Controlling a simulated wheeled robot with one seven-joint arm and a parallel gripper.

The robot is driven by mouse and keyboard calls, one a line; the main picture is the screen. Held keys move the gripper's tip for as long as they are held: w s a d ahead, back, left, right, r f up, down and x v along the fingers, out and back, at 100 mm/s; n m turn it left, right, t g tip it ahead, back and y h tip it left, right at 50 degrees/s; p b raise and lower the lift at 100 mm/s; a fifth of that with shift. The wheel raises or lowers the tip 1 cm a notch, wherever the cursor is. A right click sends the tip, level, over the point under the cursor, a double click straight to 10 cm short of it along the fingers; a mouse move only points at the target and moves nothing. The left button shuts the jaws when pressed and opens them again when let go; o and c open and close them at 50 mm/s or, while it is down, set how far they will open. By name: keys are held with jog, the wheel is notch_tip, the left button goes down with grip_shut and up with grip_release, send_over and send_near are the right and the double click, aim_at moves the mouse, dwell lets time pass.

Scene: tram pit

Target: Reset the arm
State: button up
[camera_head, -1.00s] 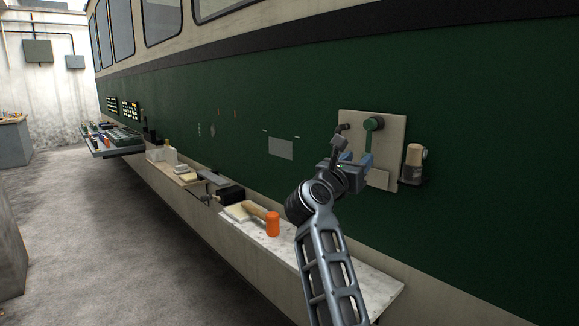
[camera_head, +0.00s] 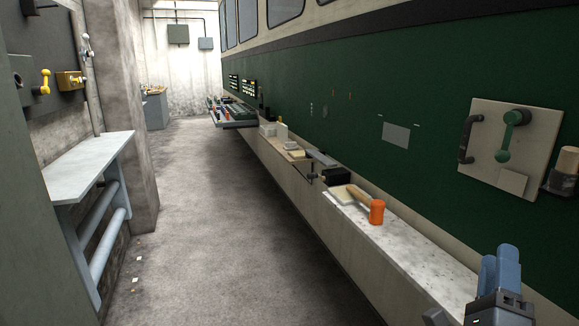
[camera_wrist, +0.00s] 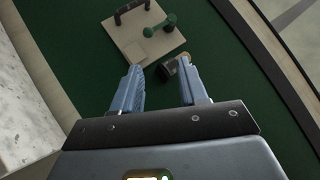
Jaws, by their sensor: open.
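My gripper (camera_head: 497,272) shows at the lower right of the head view, in front of the green tram side and right of the pale ledge. In the wrist view my gripper (camera_wrist: 163,90) has its two blue fingers spread apart with nothing between them. Beyond the fingertips is a beige panel (camera_wrist: 130,38) on the green wall, with a dark handle and a green lever. My gripper is apart from the panel. Most of my arm is out of the head view.
A cup-like holder (camera_head: 562,172) sits right of the panel. A grey shelf (camera_head: 90,165) with pipes stands at the left.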

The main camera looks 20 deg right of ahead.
jog(key=s+a+f+n+y, duration=0.3)
jog(key=s+a+n+y, duration=0.2)
jog(key=s+n, duration=0.4)
jog(key=s+a+f+n+g+y, duration=0.1)
jog(key=s+a+f+n+y, duration=0.3)
jog(key=s+a+n+y, duration=0.2)
jog(key=s+a+f+n+g+y, duration=0.1)
jog(key=s+a+f+n+y, duration=0.2)
jog(key=s+n, duration=1.1)
jog(key=a+y, duration=0.3)
jog(key=a, duration=0.3)
jog(key=shift+s+f, duration=0.15)
jog(key=shift+s, duration=0.05)
